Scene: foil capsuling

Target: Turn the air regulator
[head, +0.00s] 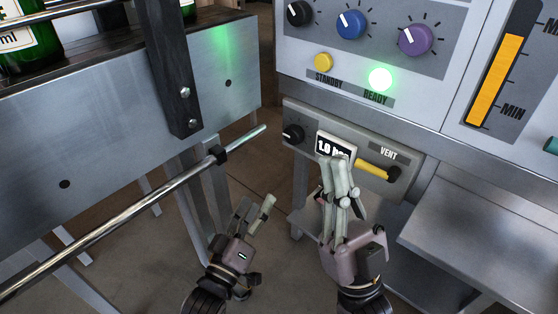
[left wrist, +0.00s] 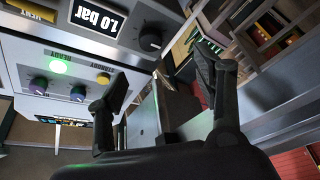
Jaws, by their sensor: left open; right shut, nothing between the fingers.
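The air regulator is a grey panel (head: 310,125) under the control box, with a small black knob (head: 293,134) at its left. A display (head: 335,148) on it reads 1.0 bar. A yellow lever (head: 372,170) sits under the word VENT. My left gripper (head: 256,208) is open and empty, below and left of the knob, apart from it. The left wrist view shows the knob (left wrist: 150,40) and display (left wrist: 97,17) beyond the open fingers (left wrist: 162,70). My right gripper (head: 340,162) is shut and empty in front of the panel, hiding part of the display; contact cannot be told.
Above are a black knob (head: 299,13), a blue knob (head: 351,25), a purple knob (head: 415,40), a yellow button (head: 323,62) and a lit green READY lamp (head: 380,78). A metal rail (head: 120,223) and steel-sided bottle rack (head: 130,110) stand left. A metal shelf (head: 490,240) juts out right.

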